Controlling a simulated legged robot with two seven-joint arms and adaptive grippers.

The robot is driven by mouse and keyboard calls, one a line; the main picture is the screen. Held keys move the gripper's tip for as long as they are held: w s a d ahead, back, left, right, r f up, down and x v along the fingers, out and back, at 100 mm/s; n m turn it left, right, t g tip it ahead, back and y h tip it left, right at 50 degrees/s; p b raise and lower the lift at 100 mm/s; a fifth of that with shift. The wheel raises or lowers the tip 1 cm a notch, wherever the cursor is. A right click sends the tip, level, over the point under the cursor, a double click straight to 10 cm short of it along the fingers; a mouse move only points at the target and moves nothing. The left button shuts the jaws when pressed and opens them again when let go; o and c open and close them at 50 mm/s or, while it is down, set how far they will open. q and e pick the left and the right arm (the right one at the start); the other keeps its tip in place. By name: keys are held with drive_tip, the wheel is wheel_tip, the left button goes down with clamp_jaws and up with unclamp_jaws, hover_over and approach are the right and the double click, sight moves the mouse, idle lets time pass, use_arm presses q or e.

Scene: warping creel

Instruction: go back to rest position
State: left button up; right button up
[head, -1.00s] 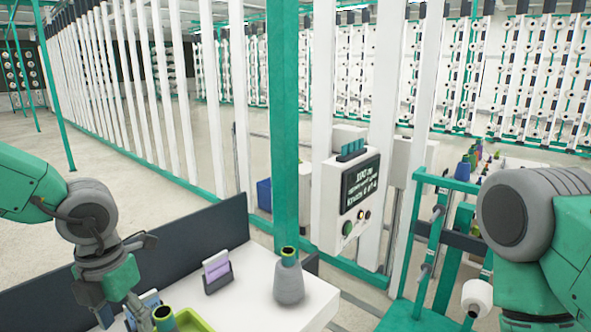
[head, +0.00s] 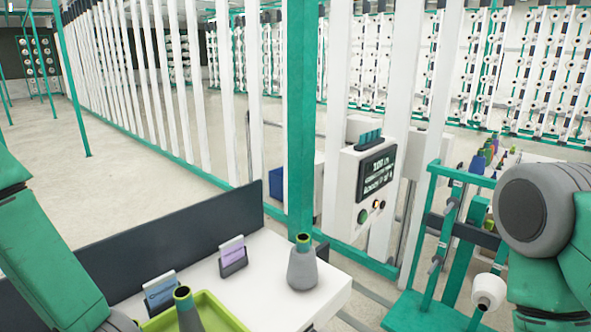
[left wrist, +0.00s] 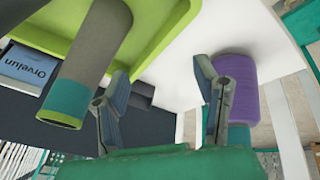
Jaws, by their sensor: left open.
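My left arm (head: 42,250) shows at the left of the head view, its gripper out of that picture. In the left wrist view my left gripper (left wrist: 158,88) is open, with nothing between its fingers.
A white table (head: 262,298) holds a lime tray (head: 215,308), a grey cone (head: 302,268) and two card holders (head: 232,258), (head: 160,292). A dark panel (head: 170,240) lines its back. A green post (head: 300,120), control box (head: 372,185) and green stand (head: 430,290) stand beyond. Open floor lies left.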

use_arm(q)
drive_tip(key=s+f+m, duration=0.2)
drive_tip(key=m, duration=0.1)
drive_tip(key=s+d+f+m+h, duration=0.1)
drive_tip(key=s+f+m, duration=0.2)
drive_tip(key=m, duration=0.1)
drive_tip(key=s+d+f+m, duration=0.1)
drive_tip(key=s+f+m, duration=0.1)
drive_tip(key=s+m, duration=0.1)
drive_tip(key=shift+s+d+f+m+h, duration=0.2)
drive_tip(key=shift+m+h, duration=0.1)
drive_tip(key=shift+h, duration=0.1)
drive_tip(key=s+d+f+m+g+h, duration=0.2)
drive_tip(key=s+d+m, duration=0.3)
drive_tip(key=s+m, duration=0.5)
wheel_tip(320, 180, down, 15)
drive_tip(key=w+n+b, duration=0.1)
drive_tip(key=b, duration=1.4)
drive_tip(key=shift+w+t, duration=0.25)
drive_tip(key=shift+t, duration=0.05)
use_arm(e)
wheel_tip(320, 180, down, 15)
drive_tip(key=d, duration=0.1)
drive_tip(key=shift+f, duration=0.2)
